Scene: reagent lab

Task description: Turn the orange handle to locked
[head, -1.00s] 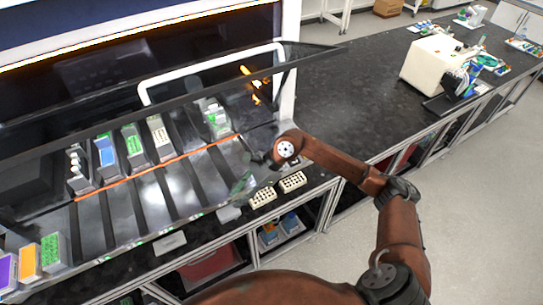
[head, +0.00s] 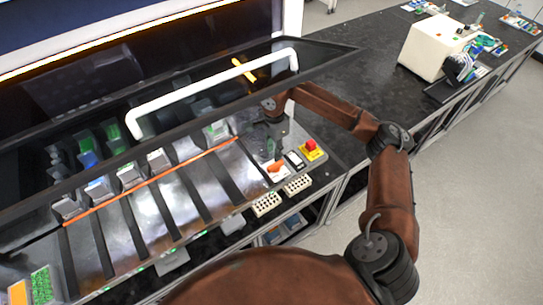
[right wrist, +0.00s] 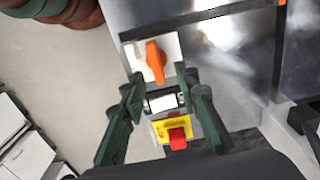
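The orange handle (right wrist: 156,62) sits on a white plate at the top middle of the right wrist view, its long side nearly upright in that picture. In the head view the handle (head: 276,168) shows at the right front end of the metal deck. My right gripper (right wrist: 164,95) is open and empty. Its dark green fingers stand on either side of a small white-and-black switch, just short of the handle and apart from it. In the head view the right gripper (head: 271,143) is small and dark, above the panel. My left gripper is not in view.
A red button on a yellow base (right wrist: 176,135) lies beside the switch, close to the fingers. The tilted glass cover with a white bar (head: 210,92) hangs over the deck near my right wrist. White racks (head: 267,204) stand in front. The bench to the right has clear room.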

